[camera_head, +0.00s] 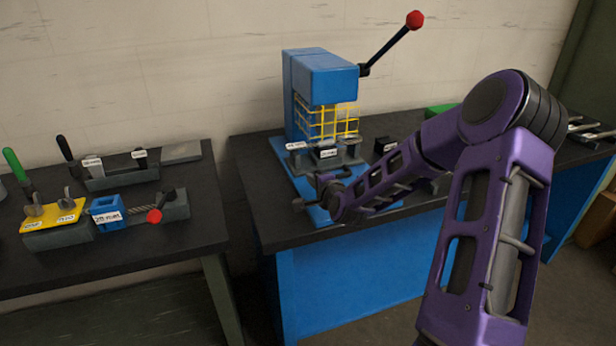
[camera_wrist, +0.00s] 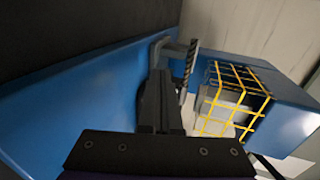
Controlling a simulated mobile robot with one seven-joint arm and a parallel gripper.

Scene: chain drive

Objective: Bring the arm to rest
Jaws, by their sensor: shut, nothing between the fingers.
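My purple arm reaches in from the right in the head view. My gripper (camera_head: 322,184) is above the front of the blue press base plate (camera_head: 284,160), near the front edge of the right bench. In the wrist view my gripper (camera_wrist: 160,78) shows two dark fingers together, with nothing between them. The blue press (camera_head: 322,76) stands behind it with a yellow wire guard (camera_head: 328,120). The press and guard (camera_wrist: 238,98) fill the right of the wrist view. A grey fixture (camera_wrist: 180,46) stands just beyond my fingertips; I cannot tell whether they touch it.
A red-knobbed lever (camera_head: 390,46) rises from the press. Small labelled blocks (camera_head: 327,153) stand before the guard. The left bench (camera_head: 100,250) holds a yellow plate (camera_head: 50,216), a blue labelled block (camera_head: 106,208) and several tools. A gap separates the benches.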

